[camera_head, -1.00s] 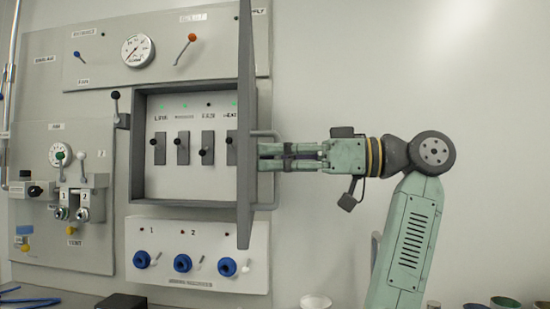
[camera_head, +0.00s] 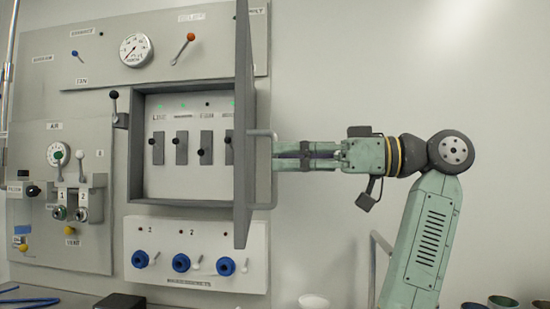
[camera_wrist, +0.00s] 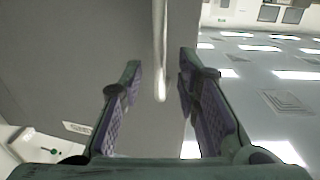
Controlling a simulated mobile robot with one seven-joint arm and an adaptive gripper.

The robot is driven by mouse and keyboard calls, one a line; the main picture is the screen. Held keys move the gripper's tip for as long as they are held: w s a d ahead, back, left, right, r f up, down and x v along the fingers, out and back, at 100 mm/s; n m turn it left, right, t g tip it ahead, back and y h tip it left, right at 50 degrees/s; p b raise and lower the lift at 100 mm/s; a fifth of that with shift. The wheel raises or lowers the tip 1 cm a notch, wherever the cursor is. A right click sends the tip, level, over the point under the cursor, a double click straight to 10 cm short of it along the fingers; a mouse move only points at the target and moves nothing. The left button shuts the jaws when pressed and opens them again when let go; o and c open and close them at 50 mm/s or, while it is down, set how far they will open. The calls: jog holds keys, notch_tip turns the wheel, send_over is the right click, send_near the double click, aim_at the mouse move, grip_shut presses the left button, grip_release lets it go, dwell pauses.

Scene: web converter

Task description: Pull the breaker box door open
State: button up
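The breaker box (camera_head: 131,160) is open on the wall panel, with several black-knobbed switches showing inside. Its grey door (camera_head: 243,60) stands swung out and shows almost edge-on in the head view. The door's bar handle (camera_head: 263,133) sticks out to the right. My gripper (camera_head: 274,157) is level with the handle, its fingertips at or just beside the bar. In the wrist view my gripper (camera_wrist: 160,75) has its fingers spread, with the pale handle (camera_wrist: 160,50) between them and gaps on both sides. The door's face (camera_wrist: 80,50) fills the left of that view.
A gauge panel (camera_head: 95,65) is above the box, a valve panel (camera_head: 90,250) to the left, and a panel with blue knobs (camera_head: 215,235) below. A white bowl (camera_head: 313,301) and several cups sit low at the right. The wall right of the door is bare.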

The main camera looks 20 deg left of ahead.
jog(key=d, duration=0.9)
jog(key=shift+w, duration=0.45)
